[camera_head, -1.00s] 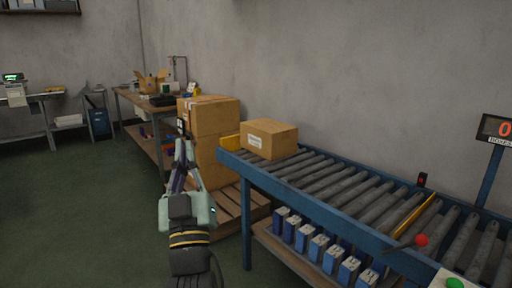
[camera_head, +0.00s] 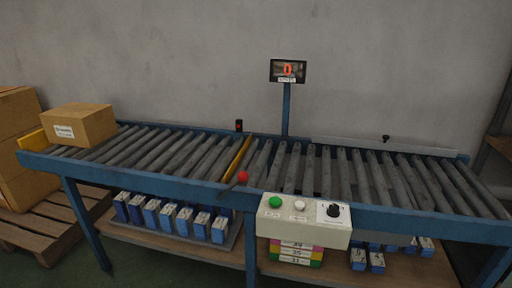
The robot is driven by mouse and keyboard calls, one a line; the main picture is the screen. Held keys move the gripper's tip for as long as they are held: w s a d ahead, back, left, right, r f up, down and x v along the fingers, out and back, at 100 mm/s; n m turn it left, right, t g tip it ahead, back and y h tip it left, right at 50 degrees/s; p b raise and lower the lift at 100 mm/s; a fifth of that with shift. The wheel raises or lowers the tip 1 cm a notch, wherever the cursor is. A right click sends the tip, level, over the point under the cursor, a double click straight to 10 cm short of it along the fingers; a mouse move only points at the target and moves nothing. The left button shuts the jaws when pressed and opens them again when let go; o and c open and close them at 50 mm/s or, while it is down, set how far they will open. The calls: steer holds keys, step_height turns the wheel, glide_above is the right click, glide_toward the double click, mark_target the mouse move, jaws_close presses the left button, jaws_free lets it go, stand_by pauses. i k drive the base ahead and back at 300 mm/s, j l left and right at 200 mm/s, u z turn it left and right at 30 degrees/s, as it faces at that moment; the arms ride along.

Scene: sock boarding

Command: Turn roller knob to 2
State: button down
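The roller knob (camera_head: 333,210) is a black dial on a white plate, at the right end of a pale control box on the conveyor's front edge. Its setting is too small to read. A green button (camera_head: 275,202) and a white button (camera_head: 300,205) sit to its left on the same control box (camera_head: 310,233). The roller conveyor (camera_head: 330,170) spans the view. A cardboard box (camera_head: 80,124) rests at its left end. My gripper is not in the current view.
A display (camera_head: 287,71) reading 0 stands on a post behind the conveyor. A red ball-ended lever (camera_head: 243,177) sticks up left of the control box. Blue boxes (camera_head: 170,217) stand on the shelf below. Stacked cartons on a pallet (camera_head: 35,232) are at the far left.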

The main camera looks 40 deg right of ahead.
mark_target(333, 210)
steer(key=z, duration=0.4)
steer(key=k+l+z, duration=0.15)
steer(key=z, duration=0.6)
steer(key=k+l, duration=0.05)
steer(key=l, duration=0.05)
